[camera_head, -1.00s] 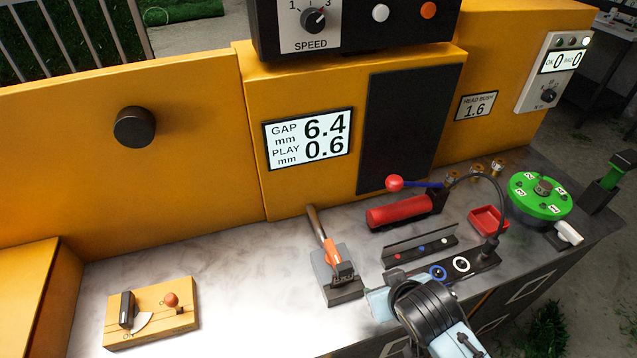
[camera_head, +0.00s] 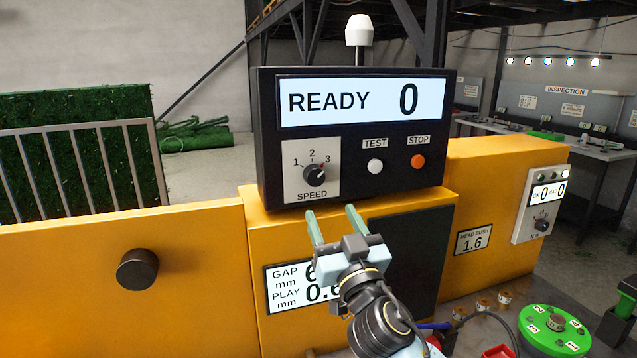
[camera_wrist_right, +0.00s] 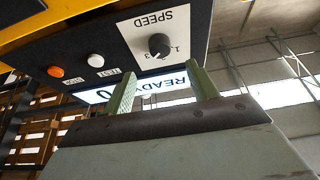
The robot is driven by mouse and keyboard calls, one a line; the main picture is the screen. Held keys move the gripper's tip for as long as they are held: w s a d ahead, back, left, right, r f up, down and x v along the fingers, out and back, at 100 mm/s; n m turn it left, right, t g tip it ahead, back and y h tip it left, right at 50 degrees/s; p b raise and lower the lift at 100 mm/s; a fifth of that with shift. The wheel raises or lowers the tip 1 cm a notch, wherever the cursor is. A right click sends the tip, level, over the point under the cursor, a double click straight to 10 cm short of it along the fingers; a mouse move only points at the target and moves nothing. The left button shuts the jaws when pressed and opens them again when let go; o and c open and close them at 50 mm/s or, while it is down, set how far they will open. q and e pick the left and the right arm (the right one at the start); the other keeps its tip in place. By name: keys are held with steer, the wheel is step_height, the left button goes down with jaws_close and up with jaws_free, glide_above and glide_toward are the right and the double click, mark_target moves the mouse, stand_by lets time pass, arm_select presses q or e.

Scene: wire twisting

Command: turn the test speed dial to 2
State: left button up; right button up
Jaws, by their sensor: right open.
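The black speed dial (camera_head: 314,175) sits on a pale plate marked 1, 2, 3 and SPEED, on the dark control box (camera_head: 380,190). The dial also shows upside down in the right wrist view (camera_wrist_right: 159,45). My right gripper (camera_head: 331,211) is open and empty, with two green fingers spread apart. It is below and slightly right of the dial, clear of it. In the right wrist view the fingers (camera_wrist_right: 159,72) stand on either side of the dial's line. My left gripper is not in view.
The box's display (camera_head: 363,102) reads READY 0. A white TEST button (camera_head: 375,166) and an orange STOP button (camera_head: 418,161) are right of the dial. The yellow housing (camera_head: 200,270) stands below, with a GAP and PLAY display partly hidden by my right arm. A green disc (camera_head: 555,330) is lower right.

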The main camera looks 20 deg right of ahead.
mark_target(317, 181)
steer(key=p+x, duration=0.1)
steer(key=x, duration=0.8)
steer(key=shift+w+p, duration=0.15)
steer(key=shift+p, duration=0.25)
steer(key=c, duration=1)
